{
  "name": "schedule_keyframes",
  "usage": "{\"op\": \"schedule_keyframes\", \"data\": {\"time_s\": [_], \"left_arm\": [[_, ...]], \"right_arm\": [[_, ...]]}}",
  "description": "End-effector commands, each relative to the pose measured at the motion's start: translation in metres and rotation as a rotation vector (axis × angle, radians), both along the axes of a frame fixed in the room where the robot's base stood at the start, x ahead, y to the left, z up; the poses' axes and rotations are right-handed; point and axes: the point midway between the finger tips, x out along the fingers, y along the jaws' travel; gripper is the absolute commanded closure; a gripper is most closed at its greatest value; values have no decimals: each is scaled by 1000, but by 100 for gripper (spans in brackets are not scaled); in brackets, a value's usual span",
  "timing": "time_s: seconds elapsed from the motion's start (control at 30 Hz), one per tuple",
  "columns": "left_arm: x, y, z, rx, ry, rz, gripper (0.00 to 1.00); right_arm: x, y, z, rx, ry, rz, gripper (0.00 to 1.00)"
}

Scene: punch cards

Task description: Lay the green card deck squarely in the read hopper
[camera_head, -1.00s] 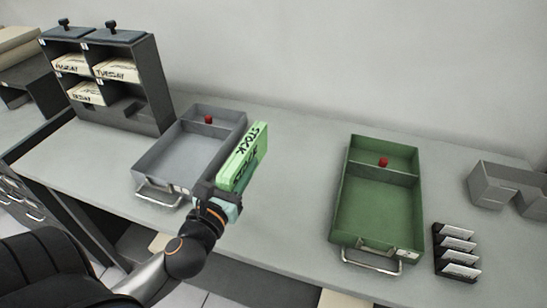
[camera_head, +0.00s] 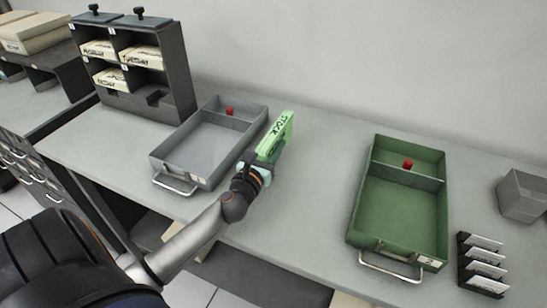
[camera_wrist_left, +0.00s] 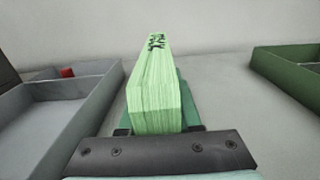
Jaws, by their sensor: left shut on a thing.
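The green card deck (camera_head: 275,137), with dark lettering reading "STOCK" on its top edge, is held in my left gripper (camera_head: 258,168). The gripper is shut on the near end of the deck, just right of the grey tray. In the left wrist view the deck (camera_wrist_left: 152,95) stands on edge between the fingers and points away from the wrist, with the sheet edges facing me. The gripper's dark front bar (camera_wrist_left: 160,153) hides the deck's lowest near part. I cannot tell which thing in view is the read hopper. My right gripper is not in view.
A grey tray (camera_head: 165,168) with a red knob lies left of the deck. A green tray (camera_head: 355,215) with a red knob lies right, with clear bench between. A pigeonhole cabinet (camera_head: 180,75), a card rack (camera_head: 482,265) and a grey angular box (camera_head: 522,197) also stand on the bench.

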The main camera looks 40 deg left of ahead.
Motion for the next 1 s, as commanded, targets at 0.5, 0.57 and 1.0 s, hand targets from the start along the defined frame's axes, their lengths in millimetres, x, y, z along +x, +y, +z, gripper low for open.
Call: {"op": "schedule_keyframes", "data": {"time_s": [0.5,0.57,1.0], "left_arm": [[4,1,-32,2,-4,-1,100],[4,1,-34,1,-4,-1,100],[3,1,-37,0,0,0,38]], "right_arm": [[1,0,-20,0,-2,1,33],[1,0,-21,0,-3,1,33],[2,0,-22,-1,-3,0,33]]}}
